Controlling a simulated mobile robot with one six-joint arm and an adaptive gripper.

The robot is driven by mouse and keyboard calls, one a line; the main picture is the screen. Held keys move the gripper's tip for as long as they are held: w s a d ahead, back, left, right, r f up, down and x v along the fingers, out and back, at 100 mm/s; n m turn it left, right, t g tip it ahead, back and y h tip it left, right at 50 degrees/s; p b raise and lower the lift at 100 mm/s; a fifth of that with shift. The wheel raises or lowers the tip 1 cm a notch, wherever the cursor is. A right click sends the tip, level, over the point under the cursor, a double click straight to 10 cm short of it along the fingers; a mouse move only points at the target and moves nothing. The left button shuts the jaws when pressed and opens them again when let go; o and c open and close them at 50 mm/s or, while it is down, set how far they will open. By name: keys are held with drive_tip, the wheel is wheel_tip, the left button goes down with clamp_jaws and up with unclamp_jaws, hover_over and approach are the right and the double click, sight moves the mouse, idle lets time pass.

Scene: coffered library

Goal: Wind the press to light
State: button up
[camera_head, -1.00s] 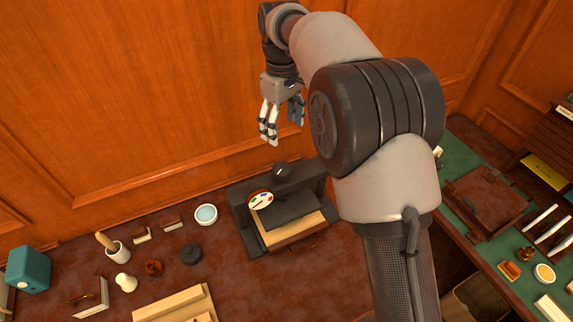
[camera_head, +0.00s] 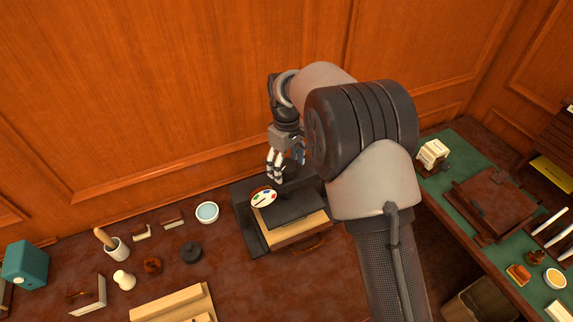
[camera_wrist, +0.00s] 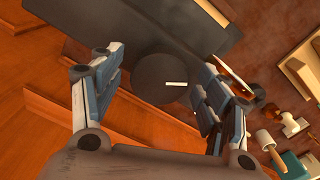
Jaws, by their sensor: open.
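The press (camera_head: 247,222) is a dark frame standing against the wood-panelled wall, with a dark plate over a pale block. A round white dial (camera_head: 264,198) with coloured patches and a dark needle is on its front. In the wrist view, the press's round dark knob (camera_wrist: 160,80) with a white mark sits between my fingers. My gripper (camera_head: 285,169) is open above the knob, fingers pointing down, and hides the knob in the head view. I cannot tell whether a finger touches it.
A pale wooden block (camera_head: 175,305) lies in front. At right, a green-topped table (camera_head: 470,165) holds a brown leather case (camera_head: 492,205).

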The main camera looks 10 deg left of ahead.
drive_tip(key=shift+c, duration=0.3)
drive_tip(key=c, duration=1)
